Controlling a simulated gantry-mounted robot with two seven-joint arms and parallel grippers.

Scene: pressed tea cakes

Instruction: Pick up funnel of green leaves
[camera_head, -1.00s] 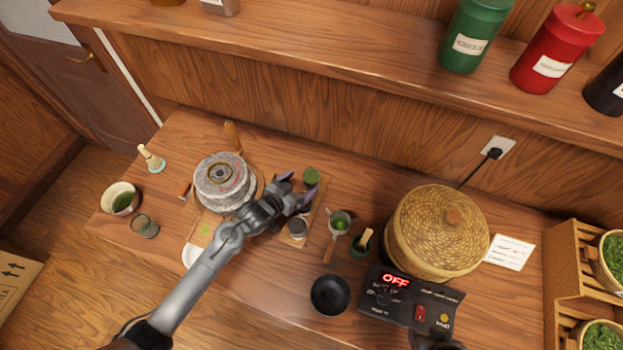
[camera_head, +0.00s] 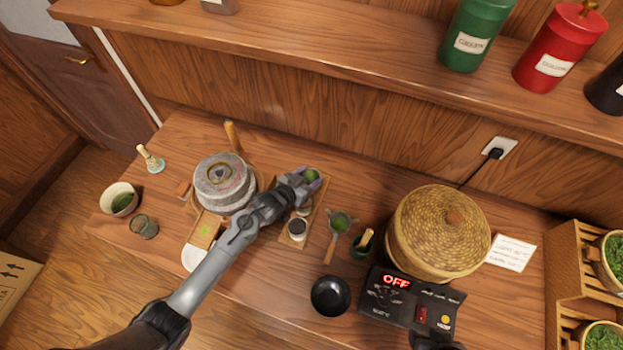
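A small round container with a green top (camera_head: 310,175), which looks like the funnel of green leaves, is at the far end of a wooden board (camera_head: 287,243). My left gripper (camera_head: 312,180) reaches over the board from the lower left, its fingers around the green thing. The fingers are partly hidden by the wrist, and I cannot tell whether they have closed on it. A strainer with green contents (camera_head: 340,221) and a wooden handle lies to the right, apart from the gripper. A dark part of my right arm shows at the bottom edge; its fingers cannot be made out.
A small grey-topped jar (camera_head: 297,229) stands on the board under my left gripper. A stone mill (camera_head: 222,183) is to the left. A black bowl (camera_head: 330,295), a small green cup (camera_head: 362,244) and a woven basket (camera_head: 437,234) are to the right. A shelf (camera_head: 330,65) runs behind.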

